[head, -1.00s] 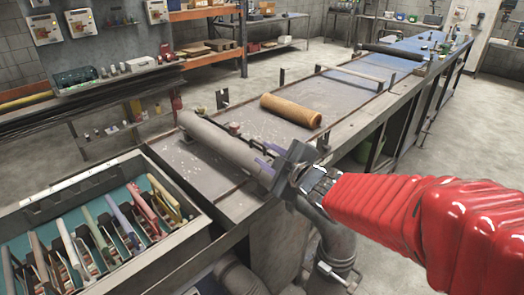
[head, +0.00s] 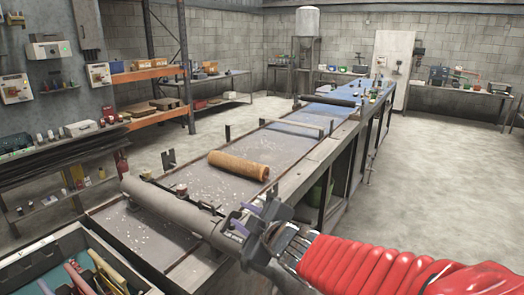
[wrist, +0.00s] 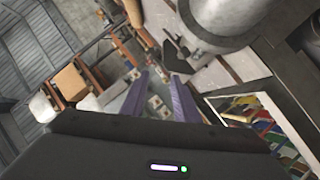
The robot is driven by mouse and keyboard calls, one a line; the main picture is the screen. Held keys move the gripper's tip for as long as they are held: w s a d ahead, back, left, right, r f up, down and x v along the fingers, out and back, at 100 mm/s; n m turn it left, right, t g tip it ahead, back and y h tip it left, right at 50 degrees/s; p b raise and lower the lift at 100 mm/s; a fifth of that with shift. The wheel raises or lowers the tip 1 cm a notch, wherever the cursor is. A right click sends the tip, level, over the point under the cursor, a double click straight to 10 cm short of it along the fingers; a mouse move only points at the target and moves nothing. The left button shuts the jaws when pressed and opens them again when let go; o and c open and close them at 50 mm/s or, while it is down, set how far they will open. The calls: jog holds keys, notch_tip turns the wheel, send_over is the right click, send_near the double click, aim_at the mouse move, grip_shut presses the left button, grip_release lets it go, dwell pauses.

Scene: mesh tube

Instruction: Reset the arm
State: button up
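My gripper (head: 244,217) is at the end of my red-sleeved arm (head: 350,265), in front of the near end of the long bench in the head view. Its two purple fingers stand apart. In the wrist view the fingers of my gripper (wrist: 158,92) also show a clear gap, with nothing held between them. The grey roller (head: 175,212) lies across the bench just left of the gripper in the head view; I cannot tell whether they touch.
A brown mesh tube (head: 238,166) lies on the long bench (head: 285,147) beyond the gripper. A tool box (head: 25,265) with coloured-handled tools is at the lower left. Shelves (head: 150,75) line the left wall. The floor (head: 440,150) right of the bench is open.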

jog(key=d+m+h, duration=0.1)
jog(key=d, duration=0.2)
jog(key=s+d+m+h, duration=0.1)
jog(key=d+m+h, duration=0.1)
jog(key=d, duration=0.2)
jog(key=s+d+m+h, duration=0.1)
jog(key=d+m, duration=0.1)
jog(key=d, duration=0.1)
jog(key=shift+d+r+h, duration=0.15)
jog(key=shift+d+h, duration=0.15)
jog(key=s+d+f+m+g+h, duration=0.1)
jog(key=s+d+f+m+h, duration=0.2)
jog(key=s+d, duration=0.4)
jog(key=s+d+f+m+g, duration=0.1)
jog(key=s+d+m+g, duration=0.1)
jog(key=s+m, duration=0.2)
jog(key=s+d+f+m+g, duration=0.2)
jog(key=s+d+m+g, duration=0.1)
jog(key=s, duration=0.8)
jog(key=shift+s+m, duration=0.15)
jog(key=shift+m, duration=0.25)
